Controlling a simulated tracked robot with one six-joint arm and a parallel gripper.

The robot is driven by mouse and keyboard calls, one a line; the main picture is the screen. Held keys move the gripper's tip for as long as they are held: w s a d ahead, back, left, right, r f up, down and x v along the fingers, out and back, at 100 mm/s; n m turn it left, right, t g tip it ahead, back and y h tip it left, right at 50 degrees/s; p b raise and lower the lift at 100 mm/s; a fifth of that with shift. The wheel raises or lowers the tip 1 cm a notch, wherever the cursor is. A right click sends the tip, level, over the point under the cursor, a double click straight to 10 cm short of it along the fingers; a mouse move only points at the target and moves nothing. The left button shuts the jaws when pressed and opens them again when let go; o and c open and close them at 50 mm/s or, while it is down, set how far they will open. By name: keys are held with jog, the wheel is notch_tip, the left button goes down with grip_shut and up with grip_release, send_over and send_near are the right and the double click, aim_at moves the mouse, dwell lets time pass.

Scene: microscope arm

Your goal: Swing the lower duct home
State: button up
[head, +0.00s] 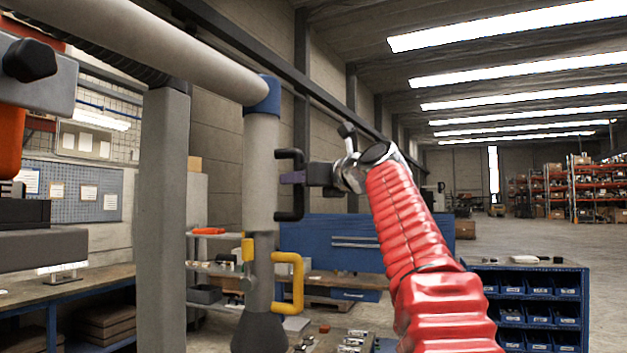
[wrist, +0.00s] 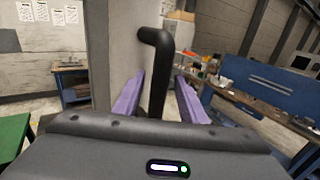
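The lower duct (head: 262,170) is a grey tube hanging upright from a blue joint (head: 263,95) in the head view. A black handle (head: 289,205) is fixed to its right side, and a yellow handle (head: 297,285) is lower down. My gripper (head: 292,178) is at the black handle, coming from the right. In the wrist view my gripper (wrist: 158,88) has its purple fingers apart, with the black handle (wrist: 156,60) standing between them. Gaps show on both sides of the handle. Its lower end is hidden by my gripper body.
A grey upper duct (head: 180,42) runs from upper left to the blue joint. A thick grey column (head: 163,200) stands left of the lower duct. A blue bench (head: 335,243) is behind, and a blue bin cabinet (head: 530,300) is at lower right. Open floor lies far right.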

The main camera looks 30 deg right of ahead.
jog(key=s+d, duration=0.2)
jog(key=s, duration=1.1)
jog(key=shift+s+d, duration=0.2)
jog(key=shift+d, duration=0.2)
jog(key=shift+n, duration=0.3)
